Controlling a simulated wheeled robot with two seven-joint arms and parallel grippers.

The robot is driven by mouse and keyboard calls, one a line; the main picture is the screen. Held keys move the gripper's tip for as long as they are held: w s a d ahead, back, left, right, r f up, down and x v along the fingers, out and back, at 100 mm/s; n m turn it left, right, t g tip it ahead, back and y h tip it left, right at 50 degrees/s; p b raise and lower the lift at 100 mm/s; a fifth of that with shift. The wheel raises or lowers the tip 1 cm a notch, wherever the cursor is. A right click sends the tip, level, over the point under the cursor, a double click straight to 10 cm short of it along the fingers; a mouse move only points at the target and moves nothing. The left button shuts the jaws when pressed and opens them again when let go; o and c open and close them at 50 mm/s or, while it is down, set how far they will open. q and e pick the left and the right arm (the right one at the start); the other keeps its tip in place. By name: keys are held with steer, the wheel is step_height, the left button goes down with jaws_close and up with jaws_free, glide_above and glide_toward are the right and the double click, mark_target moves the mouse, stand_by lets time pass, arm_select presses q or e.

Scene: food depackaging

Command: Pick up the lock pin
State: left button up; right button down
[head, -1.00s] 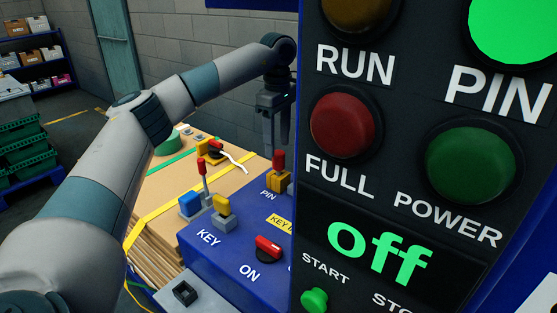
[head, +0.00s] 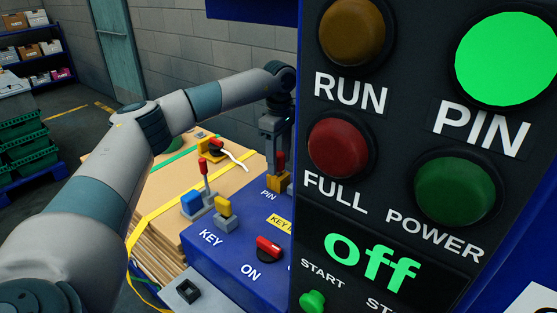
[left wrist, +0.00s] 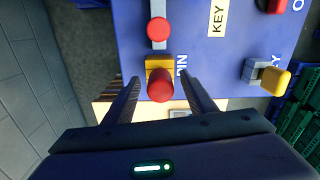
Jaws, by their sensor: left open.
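The lock pin has a red grip (head: 281,158) and stands in a yellow block (head: 278,184) by the PIN label on the blue panel. In the left wrist view its red top (left wrist: 160,86) shows nearly end-on in the middle. My left gripper (head: 279,168) points down over the pin and is open. In the wrist view the two fingers of my left gripper (left wrist: 160,80) stand on either side of the red grip, with a visible gap on each side. The panel housing partly hides the gripper and pin at right in the head view. My right gripper is not in view.
A large black button panel (head: 400,215) reading off, with PIN lit green, blocks the right side. Cardboard (head: 165,188) lies behind.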

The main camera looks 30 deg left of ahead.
arm_select(q)
steer(key=shift+f, duration=0.7)
steer(key=c, duration=1.2)
steer(key=shift+r, duration=0.1)
steer(key=shift+r+b, duration=0.3)
steer(key=shift+r, duration=0.25)
step_height(320, 180, up, 8)
steer(key=b, duration=0.3)
steer(key=shift+f, duration=0.25)
steer(key=shift+r, duration=0.65)
